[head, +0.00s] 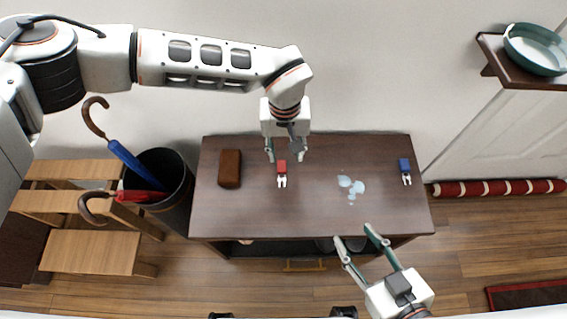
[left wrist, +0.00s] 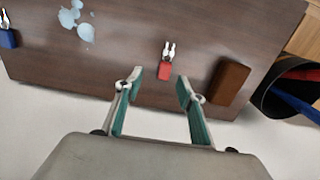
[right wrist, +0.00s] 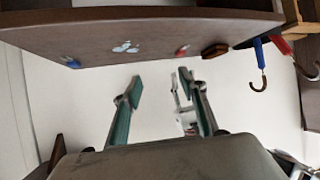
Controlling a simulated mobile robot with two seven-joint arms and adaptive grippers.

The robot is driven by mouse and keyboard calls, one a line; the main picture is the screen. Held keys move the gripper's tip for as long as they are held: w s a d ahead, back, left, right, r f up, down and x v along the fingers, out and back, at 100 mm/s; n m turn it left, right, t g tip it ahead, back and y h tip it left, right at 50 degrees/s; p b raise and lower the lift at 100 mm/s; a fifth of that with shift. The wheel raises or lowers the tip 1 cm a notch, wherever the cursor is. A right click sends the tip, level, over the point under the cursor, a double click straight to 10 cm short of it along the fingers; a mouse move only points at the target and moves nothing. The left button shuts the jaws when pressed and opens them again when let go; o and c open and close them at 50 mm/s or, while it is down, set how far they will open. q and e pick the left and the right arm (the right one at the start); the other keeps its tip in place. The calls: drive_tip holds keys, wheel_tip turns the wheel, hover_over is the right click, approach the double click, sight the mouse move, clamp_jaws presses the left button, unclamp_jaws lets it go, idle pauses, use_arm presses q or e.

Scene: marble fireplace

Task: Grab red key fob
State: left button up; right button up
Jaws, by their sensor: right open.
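The red key fob (head: 281,167) with its silver keys lies on the dark wooden table (head: 320,210), toward the back and left of the middle. It also shows in the left wrist view (left wrist: 164,70), just beyond and between the fingertips. My left gripper (head: 284,155) is open and empty above the table's back edge, close to the fob, its fingers apart from it. My right gripper (head: 356,241) is open and empty at the table's front edge, right of the middle. In the right wrist view the fob (right wrist: 182,52) is small and far off.
A brown wallet (head: 230,168) lies left of the fob. A blue key fob (head: 405,165) lies at the table's right end. Pale wet spots (head: 351,187) mark the tabletop between. A dark bin (head: 168,188) with umbrellas stands left of the table.

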sight(282, 168)
use_arm(q)
drive_tip(key=shift+w+a+f, duration=0.2)
drive_tip(key=shift+w+a, duration=0.15)
drive_tip(key=shift+w, duration=0.05)
drive_tip(key=shift+a+f, duration=0.1)
drive_tip(key=shift+f, duration=0.25)
drive_tip(key=f, duration=0.2)
drive_tip(key=f+b, duration=0.1)
drive_tip(key=f, duration=0.1)
drive_tip(key=f+b, duration=0.1)
drive_tip(key=f, duration=0.1)
drive_tip(key=shift+s+a+f, duration=0.15)
drive_tip(key=shift+s+f, duration=0.2)
drive_tip(key=shift+s, duration=0.05)
drive_tip(key=shift+w+f, duration=0.1)
drive_tip(key=shift+r, duration=0.25)
clamp_jaws()
use_arm(e)
drive_tip(key=shift+w+a+r+m+t+y, duration=0.35)
drive_tip(key=shift+w+a+r, duration=0.2)
drive_tip(key=shift+a+r, duration=0.3)
